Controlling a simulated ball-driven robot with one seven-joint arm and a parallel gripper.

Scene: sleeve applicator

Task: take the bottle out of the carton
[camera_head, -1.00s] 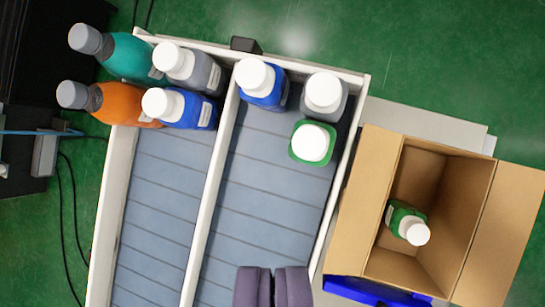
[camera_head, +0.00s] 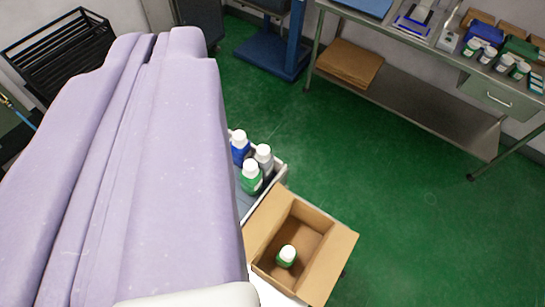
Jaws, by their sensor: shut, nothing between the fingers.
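The open cardboard carton (camera_head: 329,268) stands at the lower middle of the view, its flaps folded outward. The bottle (camera_head: 286,258), green with a white cap, is inside it, near the front wall; its lower part is hard to make out. My gripper (camera_head: 150,55) fills the left of the view as large lilac fingers close to the camera. The fingers are shut together with nothing between them. The gripper appears left of the carton in the picture and apart from it. It hides much of the bottle lane.
Blue (camera_head: 240,149), grey (camera_head: 264,160) and green (camera_head: 250,180) bottles stand in the white-edged lane (camera_head: 279,172) beside the carton. A metal workbench (camera_head: 405,98) with small containers is at the upper right. A black rack (camera_head: 60,50) is at the upper left. The green floor between is clear.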

